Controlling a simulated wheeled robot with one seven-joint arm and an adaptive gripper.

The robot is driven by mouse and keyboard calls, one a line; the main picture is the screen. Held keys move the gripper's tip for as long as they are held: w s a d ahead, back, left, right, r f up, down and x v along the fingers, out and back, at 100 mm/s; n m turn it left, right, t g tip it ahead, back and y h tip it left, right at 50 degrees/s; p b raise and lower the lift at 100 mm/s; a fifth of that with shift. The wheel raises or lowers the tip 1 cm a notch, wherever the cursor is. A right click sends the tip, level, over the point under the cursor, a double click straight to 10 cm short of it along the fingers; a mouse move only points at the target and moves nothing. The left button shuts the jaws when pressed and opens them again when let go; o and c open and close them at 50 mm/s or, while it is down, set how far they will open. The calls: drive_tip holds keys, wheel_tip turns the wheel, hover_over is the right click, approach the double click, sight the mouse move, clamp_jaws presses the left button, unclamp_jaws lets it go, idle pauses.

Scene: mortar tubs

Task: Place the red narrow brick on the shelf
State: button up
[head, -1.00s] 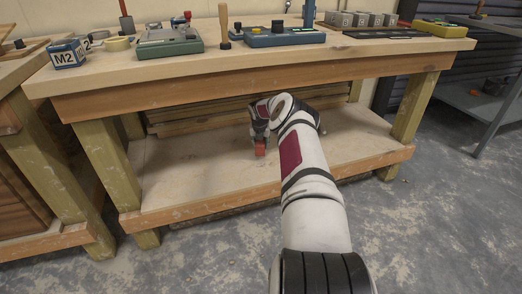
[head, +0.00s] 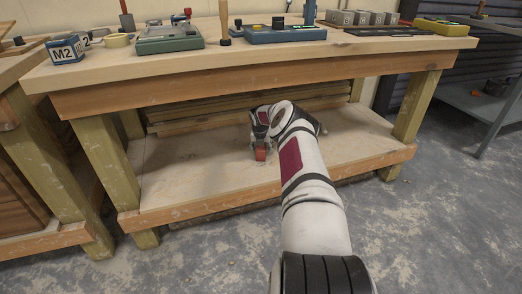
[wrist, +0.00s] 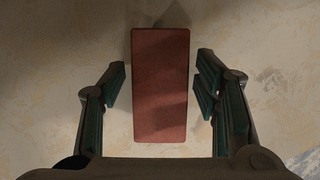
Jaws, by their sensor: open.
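The red narrow brick (wrist: 161,85) lies between the two fingers of my gripper (wrist: 161,88) in the wrist view, with a gap on each side. My gripper is open and does not touch the brick's sides. The shelf's pale board shows around and under the brick in the wrist view.
The bench top (head: 240,52) is above the shelf, with its front rail (head: 270,84) over my arm. Wooden legs (head: 110,165) stand at both sides. Stacked boards (head: 200,119) lie at the back of the shelf. The shelf is clear left and right of my gripper.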

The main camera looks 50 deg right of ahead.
sight(261, 147)
drive_tip(key=shift+s+a+r+p, duration=0.1)
drive_tip(key=shift+r+p, duration=0.2)
drive_tip(key=shift+r, duration=0.4)
drive_tip(key=shift+p+v, duration=0.65)
drive_tip(key=shift+v, duration=0.55)
drive_tip(key=s+a+p, duration=0.1)
drive_tip(key=s+a, duration=0.1)
drive_tip(key=s+a+p, duration=0.1)
drive_tip(key=s+a, duration=0.1)
drive_tip(key=a, duration=0.1)
drive_tip(key=s+a+p, duration=0.2)
drive_tip(key=a, duration=0.1)
drive_tip(key=shift+a+f, duration=0.2)
drive_tip(key=shift+a, duration=0.05)
drive_tip(key=shift+s+a+f, duration=0.1)
drive_tip(key=shift+s+a, duration=0.45)
drive_tip(key=shift+a, duration=0.05)
